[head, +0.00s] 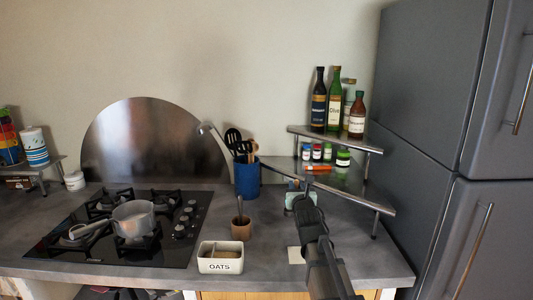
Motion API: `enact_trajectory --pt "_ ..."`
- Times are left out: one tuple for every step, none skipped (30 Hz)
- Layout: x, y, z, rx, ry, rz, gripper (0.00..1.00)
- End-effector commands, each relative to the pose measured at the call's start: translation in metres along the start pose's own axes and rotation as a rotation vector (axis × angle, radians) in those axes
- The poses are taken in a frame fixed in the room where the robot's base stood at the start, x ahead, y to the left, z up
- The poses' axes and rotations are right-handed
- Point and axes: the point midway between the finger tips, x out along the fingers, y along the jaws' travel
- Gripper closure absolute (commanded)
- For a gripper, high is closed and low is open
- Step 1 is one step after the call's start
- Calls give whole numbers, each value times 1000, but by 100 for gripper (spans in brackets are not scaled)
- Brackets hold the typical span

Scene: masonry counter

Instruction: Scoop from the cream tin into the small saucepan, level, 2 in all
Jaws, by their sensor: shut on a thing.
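The cream tin (220,266), a low open box marked OATS, stands near the counter's front edge. It has a divider, and brownish contents show inside. The small saucepan (133,225) sits on the hob, its handle pointing left; its inside is hard to make out. My gripper (305,203) is at the right of the counter, right of the cream tin and farther back. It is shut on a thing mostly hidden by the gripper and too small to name. A pale green container (290,200) shows just beside and behind the fingers; I cannot tell whether they touch.
A brown cup (241,231) with a utensil stands behind the cream tin. A blue utensil crock (247,182) is farther back. A corner shelf (368,190) with bottles and jars stands right. A pale square (296,255) lies beside my arm. The hob (75,243) fills the left.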

Motion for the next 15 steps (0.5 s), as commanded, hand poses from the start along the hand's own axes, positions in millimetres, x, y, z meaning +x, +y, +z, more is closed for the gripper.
enact_trajectory --pt "-15 -16 -5 0 1 -18 100" --pt "-20 -24 -7 0 1 -26 100" --pt "-25 -32 -10 1 1 -37 100" --pt "-29 -38 -11 1 1 -43 100" --pt "-32 -42 -12 0 0 -48 100" --pt "-36 -48 -14 0 0 -55 100" --pt "-38 -52 -15 0 0 -60 100" --pt "-40 -55 -15 0 0 -63 100" --pt "-42 -58 -16 0 0 -66 100" --pt "-44 -59 -17 0 0 -68 100" --pt "-44 -59 -17 0 0 -68 100" --pt "-45 -58 -17 0 -1 -68 100" --pt "-46 -57 -18 -1 -1 -66 100" --pt "-46 -54 -18 -1 -1 -64 100" --pt "-46 -49 -18 -1 -1 -60 100"
